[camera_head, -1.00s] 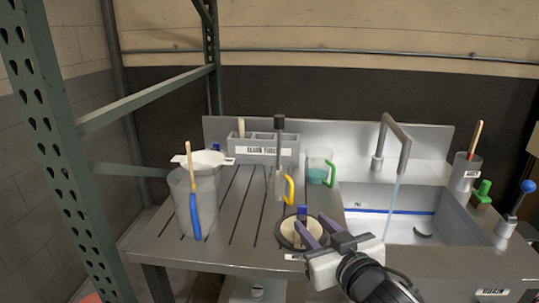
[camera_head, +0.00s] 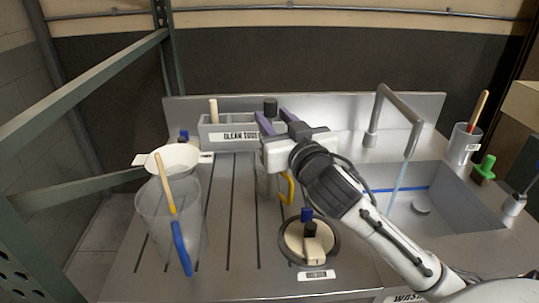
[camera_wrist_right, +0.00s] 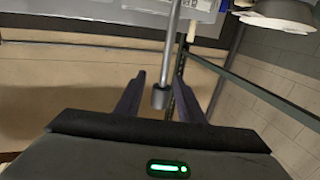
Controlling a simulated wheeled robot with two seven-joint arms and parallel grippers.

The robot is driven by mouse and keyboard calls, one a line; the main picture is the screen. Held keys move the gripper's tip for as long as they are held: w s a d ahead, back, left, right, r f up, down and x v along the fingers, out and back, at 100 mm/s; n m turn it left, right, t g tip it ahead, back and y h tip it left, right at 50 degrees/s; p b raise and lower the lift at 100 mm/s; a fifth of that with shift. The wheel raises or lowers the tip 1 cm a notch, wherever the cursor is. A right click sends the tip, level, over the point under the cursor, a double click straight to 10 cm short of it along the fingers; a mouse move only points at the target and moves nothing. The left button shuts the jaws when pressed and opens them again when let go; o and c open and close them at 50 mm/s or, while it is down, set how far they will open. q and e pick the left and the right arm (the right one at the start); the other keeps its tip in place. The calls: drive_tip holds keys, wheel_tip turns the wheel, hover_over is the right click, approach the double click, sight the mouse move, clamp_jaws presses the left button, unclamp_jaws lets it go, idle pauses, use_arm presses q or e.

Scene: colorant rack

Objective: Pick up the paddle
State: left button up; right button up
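A tool with a dark grey capped top (camera_head: 270,107) stands upright in a yellow-handled cup; I take it to be the paddle. In the right wrist view its metal rod (camera_wrist_right: 173,35) and grey cap (camera_wrist_right: 159,97) lie between the fingers. My right gripper (camera_head: 271,113) is open around the upper part of the tool, with visible gaps to both fingers. It also shows in the right wrist view (camera_wrist_right: 159,78). The cup's yellow handle (camera_head: 286,187) shows; my gripper and arm partly hide the cup and rod. My left gripper is not in view.
A clear bucket (camera_head: 151,215) with a blue-and-wood stick stands front left. A labelled tool rack (camera_head: 230,146) is behind. A round dish (camera_head: 291,245) lies in front. The sink (camera_head: 450,205) with faucet (camera_head: 387,95) is right, and a green metal rack post stands left.

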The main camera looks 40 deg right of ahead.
drive_tip(key=x, duration=0.4)
drive_tip(key=shift+a+f+p, duration=0.15)
drive_tip(key=shift+a+p, duration=0.05)
drive_tip(key=shift+p, duration=0.2)
drive_tip(key=shift+w+d+f, duration=0.1)
drive_tip(key=shift+w+d, duration=0.05)
drive_tip(key=shift+w, duration=0.4)
clamp_jaws()
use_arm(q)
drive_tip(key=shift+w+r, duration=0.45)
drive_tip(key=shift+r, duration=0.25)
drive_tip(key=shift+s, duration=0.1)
